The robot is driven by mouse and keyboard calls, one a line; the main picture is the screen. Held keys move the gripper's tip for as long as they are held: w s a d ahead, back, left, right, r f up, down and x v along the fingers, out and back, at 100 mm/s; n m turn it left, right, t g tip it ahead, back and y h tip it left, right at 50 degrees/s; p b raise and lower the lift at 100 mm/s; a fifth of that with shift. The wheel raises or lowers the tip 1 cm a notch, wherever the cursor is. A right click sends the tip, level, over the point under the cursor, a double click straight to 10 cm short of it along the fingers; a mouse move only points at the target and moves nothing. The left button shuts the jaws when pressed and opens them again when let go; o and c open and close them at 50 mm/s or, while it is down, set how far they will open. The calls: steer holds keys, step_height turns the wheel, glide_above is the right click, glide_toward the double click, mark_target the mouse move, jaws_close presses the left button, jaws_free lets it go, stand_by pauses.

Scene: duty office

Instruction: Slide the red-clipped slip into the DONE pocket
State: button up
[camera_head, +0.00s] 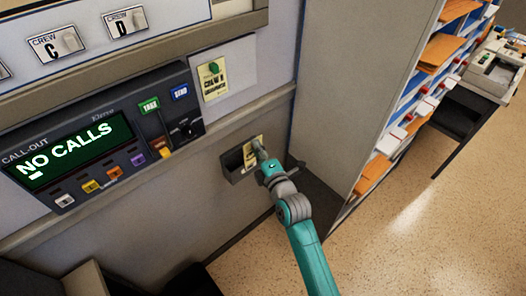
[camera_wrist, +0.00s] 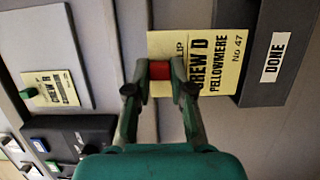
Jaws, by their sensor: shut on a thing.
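The dark DONE pocket (camera_wrist: 291,88), with a white label, is at the right of the wrist view. The slip's far edge is at the pocket's mouth; I cannot tell how far it is inside. My fingers partly cover the slip.
A second yellow slip (camera_head: 214,82) with a green clip hangs on a pale board above the pocket. The call-out console (camera_head: 95,135) reads NO CALLS at left. A grey cabinet (camera_head: 350,70) with filled shelves stands right of the pocket. Speckled floor (camera_head: 420,230) is open at lower right.

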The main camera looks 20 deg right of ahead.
glide_above(251, 162)
steer(key=w, duration=0.2)
steer(key=shift+w, duration=0.2)
steer(key=shift+f, duration=0.15)
stand_by(0.9)
steer(key=shift+f, duration=4.15)
steer(key=o, duration=0.9)
steer(key=shift+s, duration=0.15)
